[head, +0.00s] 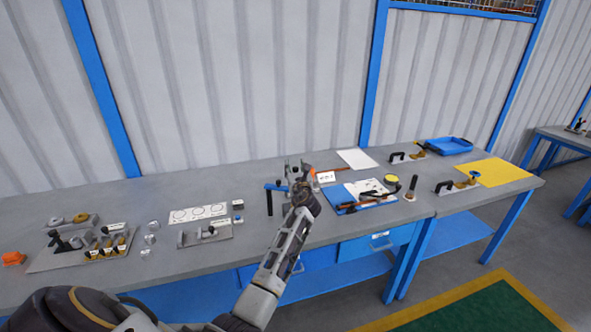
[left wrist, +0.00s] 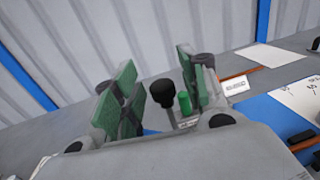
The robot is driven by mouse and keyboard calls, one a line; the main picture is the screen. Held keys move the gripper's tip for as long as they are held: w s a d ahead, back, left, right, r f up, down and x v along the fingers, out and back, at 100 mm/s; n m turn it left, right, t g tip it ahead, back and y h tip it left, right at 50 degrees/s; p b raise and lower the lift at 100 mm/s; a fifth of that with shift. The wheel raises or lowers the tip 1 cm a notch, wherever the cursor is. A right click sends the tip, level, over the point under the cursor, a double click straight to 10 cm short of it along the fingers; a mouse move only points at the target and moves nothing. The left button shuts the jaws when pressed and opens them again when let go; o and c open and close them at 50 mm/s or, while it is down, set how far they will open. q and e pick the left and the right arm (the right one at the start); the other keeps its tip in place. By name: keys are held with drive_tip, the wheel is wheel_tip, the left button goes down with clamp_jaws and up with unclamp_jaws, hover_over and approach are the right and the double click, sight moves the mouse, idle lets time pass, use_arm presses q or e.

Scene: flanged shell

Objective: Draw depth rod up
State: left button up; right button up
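My left gripper (head: 297,172) reaches over the middle of the workbench in the head view. In the left wrist view its two green-padded fingers (left wrist: 155,98) stand apart, so the gripper is open. A black knob on a stem (left wrist: 162,92) shows between the fingers, with a gap on both sides. A short green post (left wrist: 185,103) stands just right of it, close to the right finger. I cannot tell for sure which is the depth rod; the knob's lower part is hidden by the gripper body. In the head view the gripper covers this spot. My right gripper is not in view.
A blue-handled stand (head: 271,187) is close left of the gripper. A blue mat with tools (head: 345,200) and a small white label (head: 326,176) lie close right. Fixture plates (head: 205,235) stand further left. A blue tray (head: 449,146) and a yellow sheet (head: 495,172) are far right.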

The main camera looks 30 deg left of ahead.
use_arm(q)
drive_tip(key=shift+f, duration=0.15)
drive_tip(key=shift+v, duration=1.15)
drive_tip(key=v, duration=0.9)
drive_tip(key=shift+s+d, duration=0.25)
